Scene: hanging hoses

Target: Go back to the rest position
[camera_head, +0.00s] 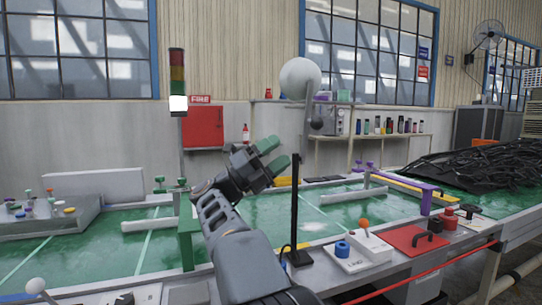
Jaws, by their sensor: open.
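My gripper (271,156) is in the middle of the head view, at the end of my dark grey arm. Its two green-tipped fingers stand apart with nothing between them. It is held up above the green work surface (100,245), clear of it. A thin black post (295,210) stands just to the right of my gripper. The hoses, a heap of black strands (480,165), lie at the far right, well away from my gripper.
A control box with an orange-topped lever (368,245) and a red plate (414,240) sit at the front right. A purple bracket (405,182) stands behind them. A grey tray of small coloured parts (50,222) is at the left. A white ball (300,78) shows above my gripper.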

